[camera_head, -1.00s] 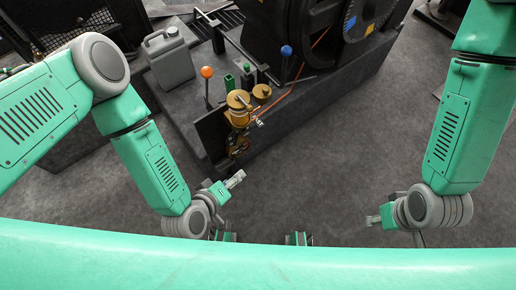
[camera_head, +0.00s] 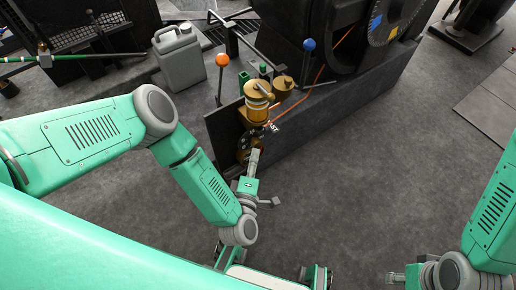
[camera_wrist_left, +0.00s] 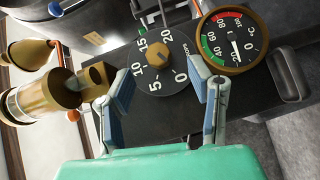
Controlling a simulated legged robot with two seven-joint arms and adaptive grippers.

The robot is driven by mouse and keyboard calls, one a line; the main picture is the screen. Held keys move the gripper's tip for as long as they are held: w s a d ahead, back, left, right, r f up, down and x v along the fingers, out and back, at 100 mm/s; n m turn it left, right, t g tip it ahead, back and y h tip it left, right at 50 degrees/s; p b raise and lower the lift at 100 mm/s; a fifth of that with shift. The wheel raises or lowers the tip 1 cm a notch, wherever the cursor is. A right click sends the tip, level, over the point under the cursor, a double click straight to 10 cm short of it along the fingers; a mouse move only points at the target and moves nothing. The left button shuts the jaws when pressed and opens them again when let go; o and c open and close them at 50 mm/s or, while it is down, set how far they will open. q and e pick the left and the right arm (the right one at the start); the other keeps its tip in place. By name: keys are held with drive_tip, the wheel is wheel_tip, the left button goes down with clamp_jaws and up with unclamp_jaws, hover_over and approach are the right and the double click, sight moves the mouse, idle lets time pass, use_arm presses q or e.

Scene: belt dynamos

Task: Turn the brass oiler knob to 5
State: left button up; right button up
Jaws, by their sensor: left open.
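The brass oiler knob (camera_wrist_left: 157,52) sits at the centre of a dark dial (camera_wrist_left: 152,82) marked 0, 5, 10, 15 and 20 in the left wrist view. The brass oiler (camera_head: 258,100) stands above the plate in the head view; its brass and amber body (camera_wrist_left: 40,98) is at the left of the wrist view. My left gripper (camera_wrist_left: 160,95) is open, its two fingers apart with the dial seen between them. In the head view my left gripper (camera_head: 254,160) is just below the oiler. My right gripper (camera_head: 398,277) is low at the right, away from the oiler; its fingers are unclear.
A temperature gauge (camera_wrist_left: 232,40) is right of the dial, close to the right finger. An orange-knobbed lever (camera_head: 222,62) and a blue-knobbed lever (camera_head: 309,46) rise from the machine base. A grey jerrycan (camera_head: 181,58) stands behind.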

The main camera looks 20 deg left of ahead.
sight(257, 146)
use_arm(q)
drive_tip(key=w, duration=0.3)
drive_tip(key=w+b, duration=0.1)
drive_tip(key=shift+w+a+f, duration=0.25)
drive_tip(key=shift+w+a, duration=0.1)
drive_tip(key=shift+a, duration=0.05)
drive_tip(key=shift+w, duration=0.7)
clamp_jaws()
